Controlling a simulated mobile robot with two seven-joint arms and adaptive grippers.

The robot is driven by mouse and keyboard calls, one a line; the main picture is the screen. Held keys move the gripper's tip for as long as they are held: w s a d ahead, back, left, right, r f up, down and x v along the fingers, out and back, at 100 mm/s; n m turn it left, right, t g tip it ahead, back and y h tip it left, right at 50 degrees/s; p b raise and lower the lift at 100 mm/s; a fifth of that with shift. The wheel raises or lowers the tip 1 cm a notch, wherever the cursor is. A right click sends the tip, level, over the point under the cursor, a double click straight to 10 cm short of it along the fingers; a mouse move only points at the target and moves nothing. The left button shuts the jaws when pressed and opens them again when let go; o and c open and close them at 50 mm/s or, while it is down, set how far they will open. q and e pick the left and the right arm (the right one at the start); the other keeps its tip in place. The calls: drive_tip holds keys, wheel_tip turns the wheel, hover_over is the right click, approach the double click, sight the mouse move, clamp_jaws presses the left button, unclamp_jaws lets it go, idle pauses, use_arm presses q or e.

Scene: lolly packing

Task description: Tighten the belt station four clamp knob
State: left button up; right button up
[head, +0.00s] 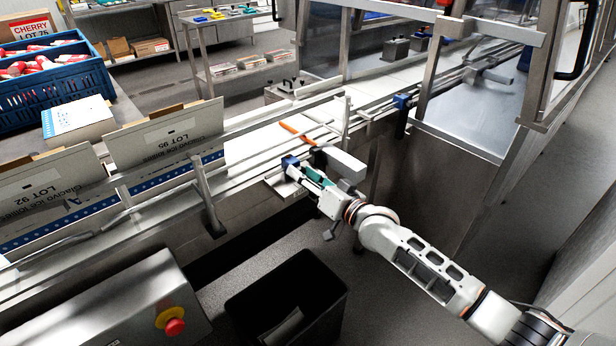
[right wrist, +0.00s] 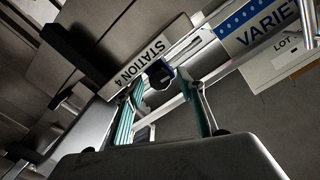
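The blue clamp with a dark knob (right wrist: 159,74) sits on the rail by a "STATION 4" sign (right wrist: 149,62) in the right wrist view. In the head view the blue clamp (head: 290,163) is on the near side of the belt (head: 268,138). My right gripper (head: 303,170) reaches it from the right. In the right wrist view, the right gripper's (right wrist: 163,84) two greenish fingers stand apart on either side of the knob. The knob is between or just beyond the fingertips, and I see no clear contact. My left gripper is not in view.
Cartons (head: 165,138) stand along the belt at the left. A second blue clamp (head: 402,102) is farther along the rail. A black bin (head: 238,303) stands on the floor below. A red stop button (head: 175,326) is at the lower left. A metal-framed enclosure rises at the upper right.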

drive_tip(key=v, duration=1.2)
drive_tip(key=shift+w+a+f+n+b, duration=0.1)
drive_tip(key=shift+w+a+n+b, duration=0.15)
drive_tip(key=shift+w+a+n, duration=1.15)
drive_tip(key=shift+w+a+r+n+b, duration=0.1)
drive_tip(key=shift+w+a+n+b, duration=0.1)
drive_tip(key=shift+w+a+n, duration=1.15)
drive_tip(key=shift+w+a+f+n+b, duration=0.1)
drive_tip(key=shift+w+a+n+b, duration=0.15)
drive_tip(key=shift+w+a+n, duration=1.15)
drive_tip(key=shift+w+d+n, duration=0.35)
drive_tip(key=shift+w+d, duration=0.2)
drive_tip(key=shift+w, duration=0.1)
clamp_jaws()
